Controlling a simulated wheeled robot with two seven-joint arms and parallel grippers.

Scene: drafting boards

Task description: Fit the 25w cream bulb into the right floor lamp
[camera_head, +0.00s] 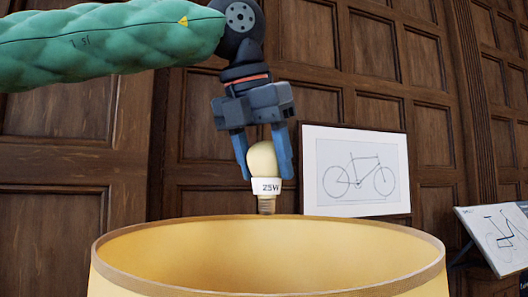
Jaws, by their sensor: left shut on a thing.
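My left gripper (264,160) comes in from the upper left and points down. It is shut on the cream bulb (262,160), with one blue finger on each side of the glass. The bulb is upright with its screw base down, and its white collar reads "25W". It shows above the open top of a cream lamp shade (268,284), with the screw base tip just above the shade's far rim in the picture. The lamp's socket and stand are hidden by the shade. My right gripper is not in view.
A framed bicycle drawing (356,171) stands behind, right of the bulb. A tilted drafting board (496,237) with another drawing is at the right edge. Dark wood panelling (60,160) fills the background. The space around the bulb above the shade looks clear.

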